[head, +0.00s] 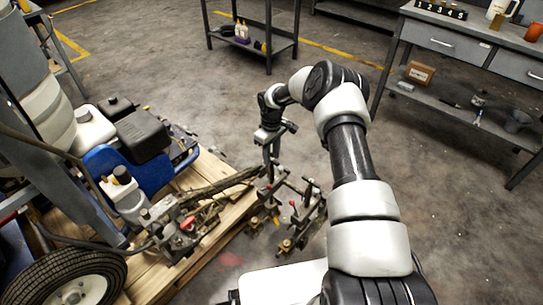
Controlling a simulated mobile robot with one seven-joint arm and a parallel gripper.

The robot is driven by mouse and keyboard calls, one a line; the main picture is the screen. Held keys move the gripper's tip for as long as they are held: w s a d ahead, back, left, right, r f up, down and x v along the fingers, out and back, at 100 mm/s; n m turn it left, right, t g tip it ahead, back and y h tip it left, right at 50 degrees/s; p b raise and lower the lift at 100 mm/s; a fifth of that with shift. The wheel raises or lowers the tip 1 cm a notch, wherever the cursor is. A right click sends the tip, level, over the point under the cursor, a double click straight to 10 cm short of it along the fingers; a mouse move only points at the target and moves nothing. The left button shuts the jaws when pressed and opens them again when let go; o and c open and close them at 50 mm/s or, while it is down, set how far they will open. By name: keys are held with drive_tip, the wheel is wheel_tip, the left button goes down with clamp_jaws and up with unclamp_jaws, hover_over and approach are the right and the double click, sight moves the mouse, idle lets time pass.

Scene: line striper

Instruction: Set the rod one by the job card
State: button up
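The line striper (130,165), with a blue body, black engine and white tank, stands at the left on a wooden pallet. Beside its front is a cluster of metal rods and clamps (288,215), with small red-tipped parts. Which of these is rod one, I cannot tell. My arm reaches from the lower right, and my gripper (270,176) points down at the upper end of this cluster. Its fingers are small and dark, and whether they touch a rod is unclear. No job card can be made out for certain; a black board numbered 1 to 5 (440,10) stands on the bench.
A grey workbench (470,42) with drawers and a lower shelf is at the upper right. A small cardboard box (419,72) sits on that shelf. A dark shelf rack (254,42) stands at the back. A large tyre (70,280) is at lower left.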

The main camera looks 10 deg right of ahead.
clamp_jaws()
wheel_tip(320, 180, up, 6)
drive_tip(key=shift+w+f+p, duration=0.15)
drive_tip(key=shift+f+p, duration=0.05)
drive_tip(key=shift+p, duration=0.5)
drive_tip(key=shift+r, duration=0.45)
drive_tip(key=shift+c, duration=0.3)
unclamp_jaws()
drive_tip(key=shift+a, duration=0.1)
drive_tip(key=shift+o, duration=0.3)
drive_tip(key=shift+f, duration=0.1)
